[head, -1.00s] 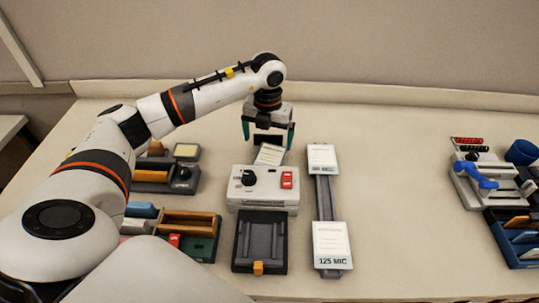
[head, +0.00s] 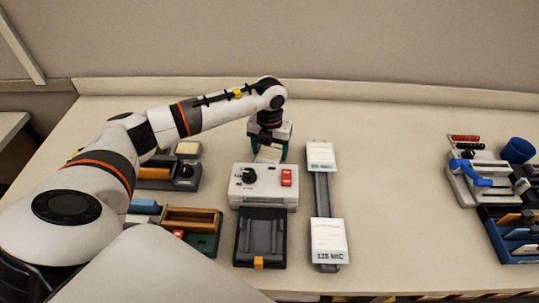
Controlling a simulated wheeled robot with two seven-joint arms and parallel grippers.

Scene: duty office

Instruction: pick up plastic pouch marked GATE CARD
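A pale pouch or card (head: 269,153) stands up at the back of the white machine (head: 248,187), leaning. No GATE CARD marking is legible on it. My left gripper (head: 269,156) is lowered from above behind the machine, with a teal finger at each side of the pouch. The fingertips are partly hidden by the machine and pouch, so I cannot tell whether they press on it. My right gripper is not in view.
The machine has a black knob and red switch; a dark tray (head: 246,246) lies in front. A rail with pale stacks (head: 328,240), one marked 125 MIC, stands right. Organisers (head: 188,228) lie left. The table right of the rail is clear up to a blue-handled device (head: 470,172).

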